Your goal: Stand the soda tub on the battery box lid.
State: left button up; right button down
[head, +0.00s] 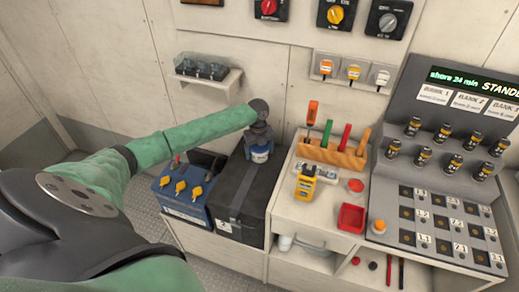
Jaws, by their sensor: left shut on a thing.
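The soda tub (261,153) is a small white and blue tub at the back of the black battery box. My left gripper (260,138) is above it, pointing down, and is shut on its upper part. The tub looks upright. Its base is at or just above the battery box lid (243,182); I cannot tell whether it touches. A grey strap runs across the lid. The gripper hides the top of the tub. My right gripper is not in view.
A blue battery (184,190) with yellow clips stands left of the box. To the right, a bench holds a wooden tool rack (331,152), a yellow meter (305,182) and a red tray (352,218). A small wall shelf (208,77) is behind my arm.

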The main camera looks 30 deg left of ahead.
pick_arm(q)
jog(key=o, duration=1.1)
jog(key=shift+o, duration=0.2)
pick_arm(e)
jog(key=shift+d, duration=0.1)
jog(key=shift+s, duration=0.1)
pick_arm(q)
jog(key=shift+r, duration=0.15)
jog(key=shift+w+a+r+b, duration=0.1)
jog(key=shift+r+b, duration=0.2)
jog(key=shift+r, duration=0.6)
jog(key=r+b, duration=0.1)
jog(key=r, duration=0.1)
jog(key=r+b, duration=0.1)
jog(key=r, duration=0.2)
jog(key=a+r+b, duration=0.1)
jog(key=r, duration=0.2)
jog(key=shift+w+r, duration=0.25)
jog(key=shift+w, duration=0.1)
jog(key=shift+r, duration=0.7)
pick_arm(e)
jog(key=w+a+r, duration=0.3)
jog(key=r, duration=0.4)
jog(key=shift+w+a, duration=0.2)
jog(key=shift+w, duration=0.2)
